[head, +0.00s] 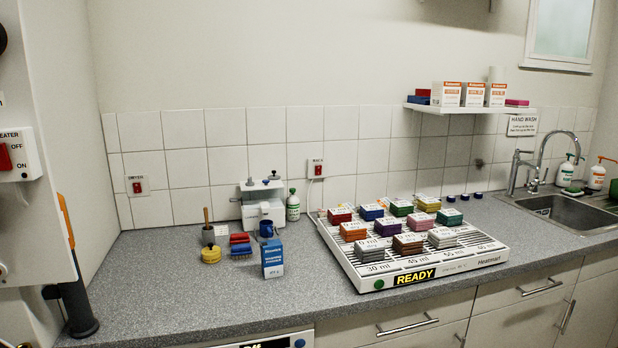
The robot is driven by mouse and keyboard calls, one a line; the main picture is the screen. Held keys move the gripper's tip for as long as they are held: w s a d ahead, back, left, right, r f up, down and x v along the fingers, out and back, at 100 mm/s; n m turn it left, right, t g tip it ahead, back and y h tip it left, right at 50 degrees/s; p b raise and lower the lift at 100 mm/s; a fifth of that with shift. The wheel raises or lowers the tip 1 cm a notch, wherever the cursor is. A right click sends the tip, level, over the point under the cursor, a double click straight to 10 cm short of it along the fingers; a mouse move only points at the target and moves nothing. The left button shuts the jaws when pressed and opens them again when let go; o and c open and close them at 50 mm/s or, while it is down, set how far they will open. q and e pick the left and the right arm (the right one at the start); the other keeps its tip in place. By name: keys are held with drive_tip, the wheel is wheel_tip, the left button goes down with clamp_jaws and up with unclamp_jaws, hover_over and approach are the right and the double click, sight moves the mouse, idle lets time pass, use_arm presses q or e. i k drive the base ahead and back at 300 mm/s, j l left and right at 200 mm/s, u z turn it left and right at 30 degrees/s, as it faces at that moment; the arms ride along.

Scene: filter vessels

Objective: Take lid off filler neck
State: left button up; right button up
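A small white and grey machine (263,207) stands on the counter against the tiled wall, left of centre. Small dark caps or knobs (274,175) sit on its top. I cannot tell at this size which part is the filler neck or its lid. A dark blue cup (266,229) stands at its front. Neither of my grippers can be made out in the head view.
A blue and white box (272,258), a yellow round item (211,254) and a green-labelled bottle (293,205) stand near the machine. A white heated tray (430,268) with coloured stacks fills the counter's middle. The sink (560,208) is far right. The front left counter (170,300) is clear.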

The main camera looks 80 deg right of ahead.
sight(273, 176)
drive_tip(key=z, duration=2.55)
